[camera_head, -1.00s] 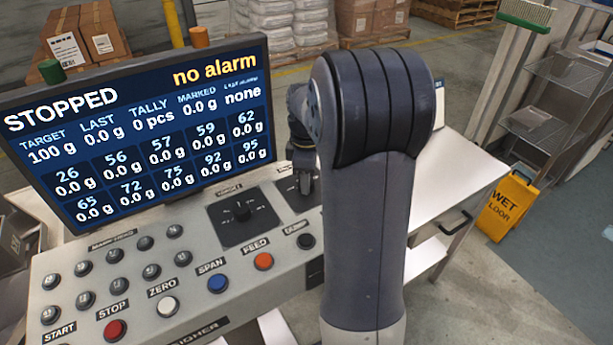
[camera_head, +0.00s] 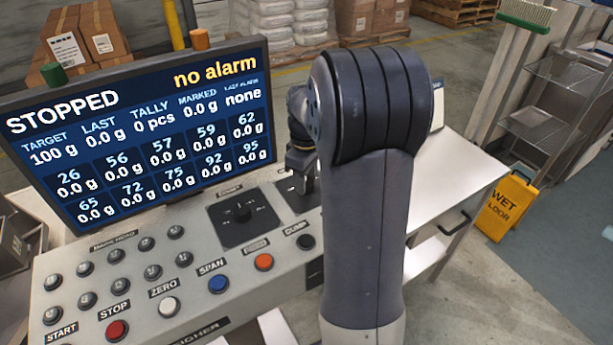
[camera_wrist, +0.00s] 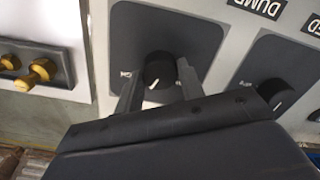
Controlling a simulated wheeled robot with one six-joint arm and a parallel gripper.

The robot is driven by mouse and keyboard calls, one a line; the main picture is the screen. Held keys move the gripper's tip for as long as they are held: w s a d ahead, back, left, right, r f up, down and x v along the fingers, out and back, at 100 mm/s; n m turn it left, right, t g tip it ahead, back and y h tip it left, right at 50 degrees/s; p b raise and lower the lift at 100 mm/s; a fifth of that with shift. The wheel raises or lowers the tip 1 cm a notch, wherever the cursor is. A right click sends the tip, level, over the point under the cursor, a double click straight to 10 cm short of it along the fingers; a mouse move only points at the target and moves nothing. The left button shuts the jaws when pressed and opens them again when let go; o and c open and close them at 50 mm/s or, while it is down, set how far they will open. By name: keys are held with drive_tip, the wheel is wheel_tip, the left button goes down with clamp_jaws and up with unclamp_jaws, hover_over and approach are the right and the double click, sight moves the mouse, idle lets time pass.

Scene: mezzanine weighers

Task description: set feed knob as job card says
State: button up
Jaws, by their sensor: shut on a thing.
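In the wrist view, my gripper (camera_wrist: 158,88) has one finger on each side of a round black knob (camera_wrist: 157,69) and is shut on it. The knob's white pointer line slants to the lower left there. It sits on a dark plate (camera_wrist: 190,22); its scale marks are too small to read. A second black knob (camera_wrist: 277,93) is to its right, and shows in the head view as the left-hand knob (camera_head: 242,213). In the head view my arm hides the held knob and most of its plate.
The screen (camera_head: 140,130) reads STOPPED and no alarm. Push buttons crowd the console, including the orange feed button (camera_head: 264,261) and black dump button (camera_head: 305,242) near the plates. Yellow fittings (camera_wrist: 40,70) are left of the panel in the wrist view. A wet-floor sign (camera_head: 506,205) stands right.

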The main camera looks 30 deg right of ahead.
drive_tip(key=m, duration=0.3)
drive_tip(key=shift+m, duration=0.3)
drive_tip(key=shift+m+p, duration=0.3)
drive_tip(key=shift+m, duration=1.5)
drive_tip(key=o, duration=1)
drive_tip(key=shift+r, duration=0.1)
wheel_tip(320, 180, up, 11)
drive_tip(key=shift+f+b, duration=0.2)
drive_tip(key=shift+b, duration=0.1)
